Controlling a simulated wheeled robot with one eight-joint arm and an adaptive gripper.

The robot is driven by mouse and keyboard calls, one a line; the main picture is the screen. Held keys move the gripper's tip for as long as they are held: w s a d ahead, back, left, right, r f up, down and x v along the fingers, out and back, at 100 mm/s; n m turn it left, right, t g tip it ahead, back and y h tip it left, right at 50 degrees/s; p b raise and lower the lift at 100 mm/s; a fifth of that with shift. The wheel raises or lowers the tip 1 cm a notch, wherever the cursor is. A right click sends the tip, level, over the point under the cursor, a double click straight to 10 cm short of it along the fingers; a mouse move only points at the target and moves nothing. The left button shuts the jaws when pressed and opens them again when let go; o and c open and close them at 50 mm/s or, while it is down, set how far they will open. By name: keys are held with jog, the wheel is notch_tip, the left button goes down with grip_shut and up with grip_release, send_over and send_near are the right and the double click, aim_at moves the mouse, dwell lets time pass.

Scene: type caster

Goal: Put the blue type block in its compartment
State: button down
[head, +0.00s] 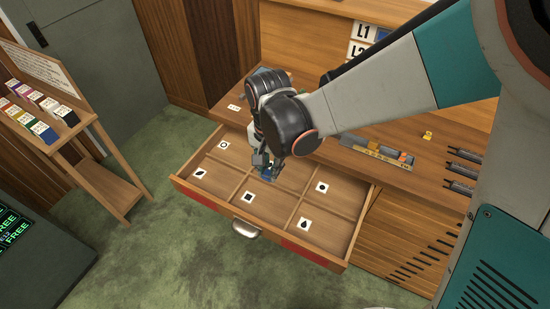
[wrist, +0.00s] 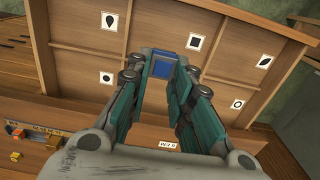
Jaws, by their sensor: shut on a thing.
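My gripper (head: 268,168) points down over the open drawer (head: 215,205) and is shut on a blue type block, whose blue face shows between the fingertips in the wrist view (wrist: 163,68). In the head view, some blue (head: 268,176) shows under the fingers. The block is at the back middle compartment; whether it touches the floor I cannot tell. That compartment's label is hidden. The other compartments carry a ring card (head: 224,145), a round dark card (head: 322,187), a leaf card (head: 200,173), a square card (head: 248,196) and a drop card (head: 304,224).
Thin dividers part the drawer, and its front has a metal handle (head: 247,229). Behind it, the worktop holds a long tray with blocks (head: 378,150), a yellow block (head: 427,135) and a small white card (head: 234,107). A sample stand (head: 90,165) is at left.

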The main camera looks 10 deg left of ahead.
jog(key=b, duration=1)
send_over(268, 211)
notch_tip(268, 211, down, 15)
jog(key=shift+f, duration=0.1)
jog(key=shift+f+b, duration=1.8)
jog(key=shift+f, duration=0.8)
jog(key=shift+f, duration=0.2)
jog(key=c, duration=1.4)
grip_release()
jog(key=shift+r, duration=0.1)
notch_tip(268, 211, up, 12)
jog(key=p, duration=0.4)
jog(key=shift+r, duration=0.15)
